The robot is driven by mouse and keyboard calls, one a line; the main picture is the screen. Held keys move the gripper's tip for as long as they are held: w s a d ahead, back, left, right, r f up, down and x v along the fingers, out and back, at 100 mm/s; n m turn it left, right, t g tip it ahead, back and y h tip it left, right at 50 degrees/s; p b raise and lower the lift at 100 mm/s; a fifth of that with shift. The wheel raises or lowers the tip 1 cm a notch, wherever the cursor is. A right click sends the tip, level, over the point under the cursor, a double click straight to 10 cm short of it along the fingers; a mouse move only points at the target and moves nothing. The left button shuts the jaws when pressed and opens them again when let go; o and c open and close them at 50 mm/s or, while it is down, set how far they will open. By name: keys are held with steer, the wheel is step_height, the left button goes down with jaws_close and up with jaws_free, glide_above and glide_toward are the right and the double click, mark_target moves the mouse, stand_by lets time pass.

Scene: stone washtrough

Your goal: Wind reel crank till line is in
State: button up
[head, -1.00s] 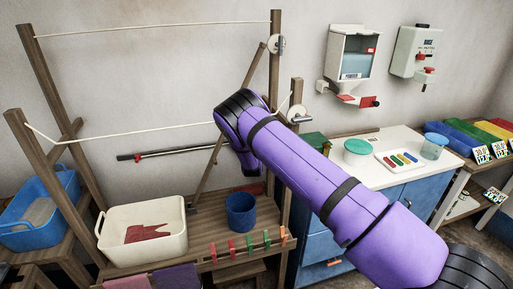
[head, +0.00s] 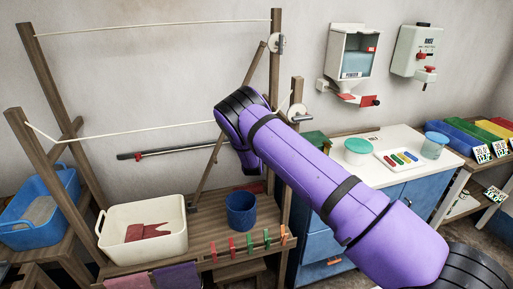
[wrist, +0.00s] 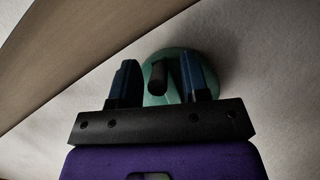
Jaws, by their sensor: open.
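In the wrist view, a teal-green reel disc (wrist: 200,68) lies beyond my gripper (wrist: 166,80), against a pale wall. A dark, stubby crank knob (wrist: 158,75) shows between the two blue fingers, with gaps on both sides. The fingers are open; I cannot tell how deep the knob sits between them. In the head view, my purple arm hides my gripper. A cream line (head: 120,132) sags toward the lower reel and passes behind my arm.
A wooden post (wrist: 60,50) crosses the wrist view's upper left. In the head view, a white tub (head: 145,247) with red cloth and a blue bucket (head: 241,212) stand on the wooden bench. Clothes pegs (head: 250,242) line its front edge. A counter (head: 375,180) stands at the right.

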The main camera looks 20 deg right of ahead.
steer(key=v, duration=1)
steer(key=shift+s+a, duration=0.15)
steer(key=shift+s, duration=0.1)
